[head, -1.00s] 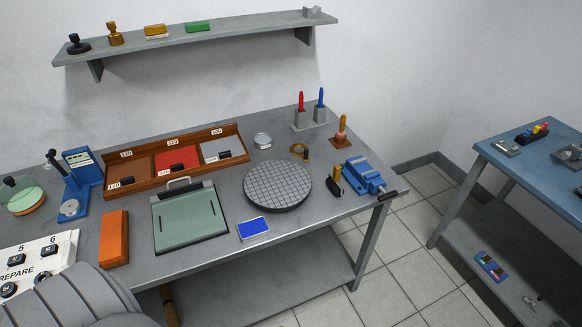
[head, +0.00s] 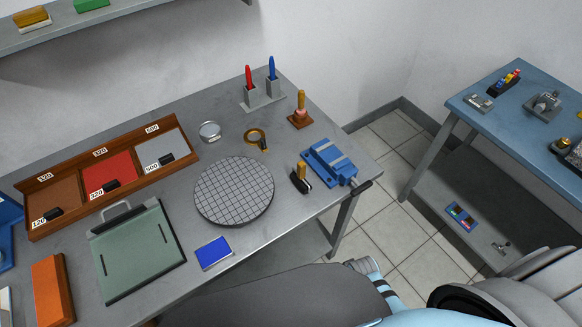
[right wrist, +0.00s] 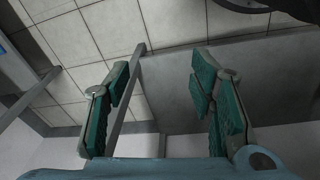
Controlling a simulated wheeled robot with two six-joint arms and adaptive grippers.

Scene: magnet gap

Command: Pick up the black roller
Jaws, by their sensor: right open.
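The black roller (head: 300,179), with a short yellow handle standing up from its black body, is near the right front edge of the grey workbench (head: 220,140). It is just left of the blue vise (head: 328,160) and right of the round gridded plate (head: 233,190). My right gripper (right wrist: 162,85) is open in the right wrist view, with teal pads wide apart and nothing between them. That view shows floor tiles and a table leg, and I cannot make out the roller there. My right arm is low in the head view, below the bench edge. My left gripper is not in view.
A blue pad (head: 213,252) lies at the front edge. A blue side table (head: 530,110) stands apart at the right.

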